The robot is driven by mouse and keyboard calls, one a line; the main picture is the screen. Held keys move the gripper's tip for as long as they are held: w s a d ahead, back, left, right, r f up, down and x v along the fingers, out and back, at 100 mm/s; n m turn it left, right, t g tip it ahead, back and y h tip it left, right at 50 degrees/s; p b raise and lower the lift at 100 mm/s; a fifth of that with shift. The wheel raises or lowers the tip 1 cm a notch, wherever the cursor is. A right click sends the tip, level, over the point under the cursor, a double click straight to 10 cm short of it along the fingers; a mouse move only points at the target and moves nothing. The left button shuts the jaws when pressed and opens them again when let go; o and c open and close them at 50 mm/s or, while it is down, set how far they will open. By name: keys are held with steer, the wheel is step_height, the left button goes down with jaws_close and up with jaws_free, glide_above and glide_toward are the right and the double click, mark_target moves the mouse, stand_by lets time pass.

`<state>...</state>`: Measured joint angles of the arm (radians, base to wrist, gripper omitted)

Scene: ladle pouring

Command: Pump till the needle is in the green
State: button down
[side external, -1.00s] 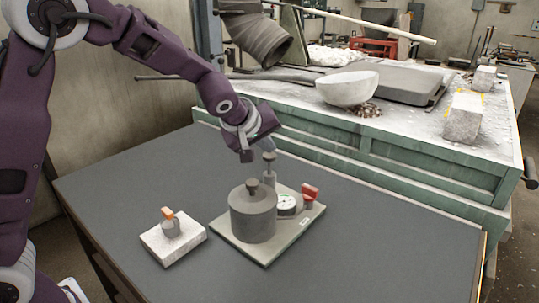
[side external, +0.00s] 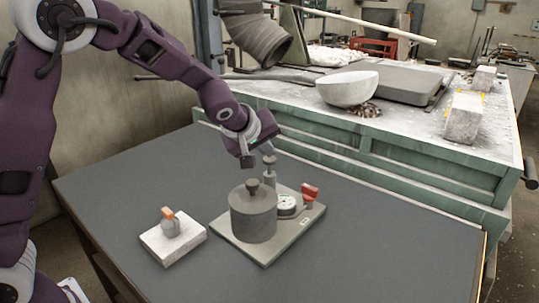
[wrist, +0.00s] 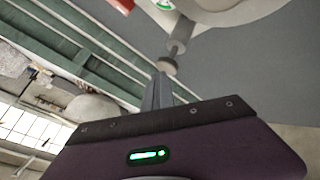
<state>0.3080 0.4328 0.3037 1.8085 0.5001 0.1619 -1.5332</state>
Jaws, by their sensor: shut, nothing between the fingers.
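A pump with a round grey knob (side external: 269,159) on its upright rod stands at the back of a flat base plate (side external: 262,255). A small white dial gauge (side external: 287,203) sits in front of the pump; its needle is too small to read. In the wrist view the gauge is cut off at the top edge, with some green showing (wrist: 166,3). My gripper (side external: 267,147) is shut and empty, its fingertips pointing down just over the knob. In the wrist view the fingers (wrist: 160,92) end close to the knob (wrist: 168,66); contact is unclear.
A dark grey lidded vessel (side external: 252,216) and a red-handled valve (side external: 310,191) share the base plate. A pale block (side external: 160,247) with an orange-topped piece (side external: 168,219) lies left. The dark table's right side is clear. A green bench (side external: 410,165) stands behind.

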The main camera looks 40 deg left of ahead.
mark_target(267, 160)
steer(key=shift+f, duration=1.15)
stand_by(0.7)
steer(key=shift+r, duration=2.3)
steer(key=shift+r, duration=2.5)
